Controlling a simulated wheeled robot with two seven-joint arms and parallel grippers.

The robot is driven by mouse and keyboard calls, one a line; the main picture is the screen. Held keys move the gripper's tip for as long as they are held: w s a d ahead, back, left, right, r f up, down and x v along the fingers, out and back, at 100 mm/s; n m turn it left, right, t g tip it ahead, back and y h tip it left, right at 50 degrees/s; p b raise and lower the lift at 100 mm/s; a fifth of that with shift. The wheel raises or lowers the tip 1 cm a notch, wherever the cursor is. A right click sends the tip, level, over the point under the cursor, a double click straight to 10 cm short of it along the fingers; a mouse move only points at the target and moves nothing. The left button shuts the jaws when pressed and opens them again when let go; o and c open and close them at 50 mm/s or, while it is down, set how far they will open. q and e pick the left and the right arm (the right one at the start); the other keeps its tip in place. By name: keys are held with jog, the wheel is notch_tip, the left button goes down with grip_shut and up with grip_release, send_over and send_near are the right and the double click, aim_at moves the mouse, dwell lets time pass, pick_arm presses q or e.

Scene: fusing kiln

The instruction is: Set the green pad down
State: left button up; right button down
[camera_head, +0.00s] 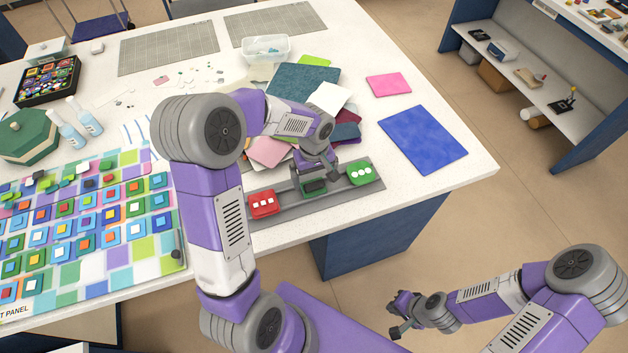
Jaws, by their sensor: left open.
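The green pad (360,173) with white round dots rests at the right end of a long grey tray (282,222) at the table's front edge. A red pad (263,204) with white squares lies at the tray's left part. My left gripper (315,180) is open, pointing down over the tray between the two pads. A dark green or blackish block (314,187) shows between its fingers; I cannot tell whether they touch it. The green pad is to the right of this gripper and apart from it. My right gripper (400,315) is out over the floor, empty, its fingers apart.
Loose coloured sheets (300,85) are heaped behind the tray. A blue sheet (422,139) and a pink sheet (388,85) lie to the right, with bare table around them. A coloured tile panel (130,278) fills the left. Two bottles (85,118) stand behind it.

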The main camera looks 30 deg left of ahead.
aim_at(314, 183)
pick_arm(q)
notch_tip(314, 183, up, 8)
jog(key=shift+p, duration=0.4)
dwell(0.3)
